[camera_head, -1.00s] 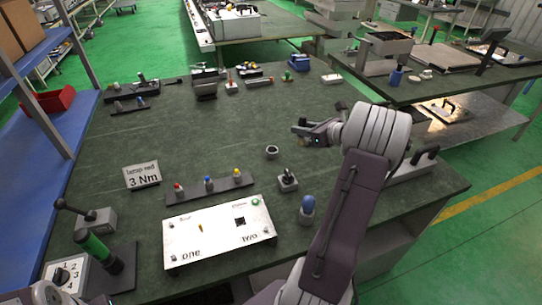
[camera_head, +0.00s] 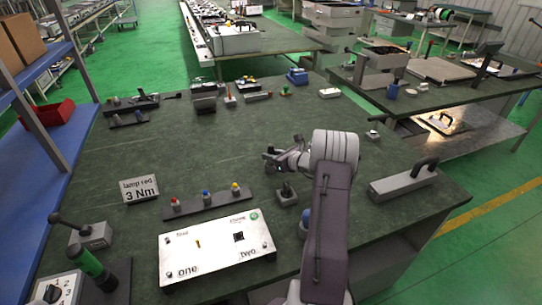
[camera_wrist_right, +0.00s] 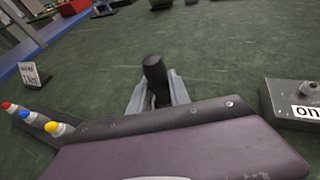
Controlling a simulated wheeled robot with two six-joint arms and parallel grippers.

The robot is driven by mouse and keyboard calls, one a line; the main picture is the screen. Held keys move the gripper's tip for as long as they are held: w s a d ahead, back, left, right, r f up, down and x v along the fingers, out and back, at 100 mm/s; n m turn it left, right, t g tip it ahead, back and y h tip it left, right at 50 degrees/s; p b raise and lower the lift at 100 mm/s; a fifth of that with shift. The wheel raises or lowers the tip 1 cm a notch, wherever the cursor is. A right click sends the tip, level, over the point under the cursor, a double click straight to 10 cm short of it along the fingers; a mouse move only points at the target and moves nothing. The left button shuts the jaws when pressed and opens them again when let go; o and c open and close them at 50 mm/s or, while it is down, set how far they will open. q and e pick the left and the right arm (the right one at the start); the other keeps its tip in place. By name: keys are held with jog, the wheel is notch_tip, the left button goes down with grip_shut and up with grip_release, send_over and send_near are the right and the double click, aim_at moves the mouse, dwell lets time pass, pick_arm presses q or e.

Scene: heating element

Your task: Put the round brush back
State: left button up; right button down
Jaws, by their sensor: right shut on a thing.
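My right gripper (camera_head: 275,166) is above the middle of the green table, behind the small switch block (camera_head: 286,194). In the right wrist view the gripper's grey fingers are closed around a dark upright cylindrical piece, taken as the handle of the round brush (camera_wrist_right: 155,76). Its rounded top rises above the fingers. Its lower end and any bristles are hidden by the fingers and my arm. In the head view the brush is too small to make out. I cannot tell whether it touches the table. My left gripper is not in view.
The white panel (camera_head: 217,250) marked one and two lies in front, with a strip of coloured lamps (camera_head: 205,207) behind it. A black-handled grey block (camera_head: 404,185) stands at the right. Several tools line the back edge. The table's middle left is clear.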

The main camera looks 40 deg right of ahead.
jog(key=c, duration=1.2)
grip_release()
jog(key=shift+f, duration=0.1)
jog(key=shift+r, duration=0.3)
jog(key=a+v, duration=0.1)
jog(key=v, duration=1.1)
jog(key=shift+d, duration=0.45)
jog(key=shift+s+f, duration=0.1)
